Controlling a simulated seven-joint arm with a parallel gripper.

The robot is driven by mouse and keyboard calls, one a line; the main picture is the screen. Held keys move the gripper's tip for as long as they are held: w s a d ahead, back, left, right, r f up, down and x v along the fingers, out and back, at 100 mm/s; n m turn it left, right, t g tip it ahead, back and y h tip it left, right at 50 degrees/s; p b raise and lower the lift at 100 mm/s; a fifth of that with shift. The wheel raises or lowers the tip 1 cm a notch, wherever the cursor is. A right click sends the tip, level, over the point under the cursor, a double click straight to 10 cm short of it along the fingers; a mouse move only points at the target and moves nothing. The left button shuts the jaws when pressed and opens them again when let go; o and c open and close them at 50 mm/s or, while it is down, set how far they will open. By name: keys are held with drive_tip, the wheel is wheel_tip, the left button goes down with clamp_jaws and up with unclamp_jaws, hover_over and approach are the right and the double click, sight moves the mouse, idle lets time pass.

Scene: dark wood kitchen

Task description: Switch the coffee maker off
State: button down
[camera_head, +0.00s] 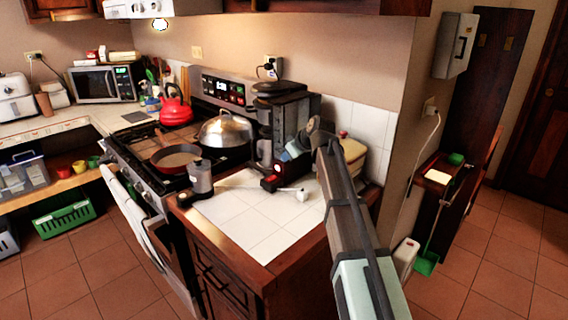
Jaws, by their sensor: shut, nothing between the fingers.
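The black coffee maker (292,112) stands upright on the white tiled counter at the back, against the wall beside the stove. A small red part (269,183) shows low at its front; I cannot tell whether this is its switch or whether it is lit. My arm reaches up from the bottom right and bends toward the coffee maker. My gripper (287,156) is shut and empty, in front of the coffee maker's body. It is small in the picture, and I cannot tell whether it touches the machine. My arm's end hides part of the coffee maker's right side.
A grey-topped grinder or jar (201,177) stands at the counter's left edge. A small white-ended object (302,195) lies on the tiles. The stove at left holds a red pan (176,158), a domed lid (226,130) and a red kettle (175,107). The front tiles are clear.

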hover_over(275, 177)
drive_tip(key=s, duration=0.2)
drive_tip(key=f, duration=0.4)
drive_tip(key=d+f, duration=0.1)
drive_tip(key=f, duration=0.1)
wheel_tip(275, 177, down, 3)
drive_tip(key=shift+w+f, duration=0.2)
drive_tip(key=shift+f, duration=0.5)
drive_tip(key=shift+f, duration=0.1)
drive_tip(key=shift+w+d+f, duration=0.1)
drive_tip(key=shift+d+f, duration=0.05)
drive_tip(key=shift+f, duration=0.3)
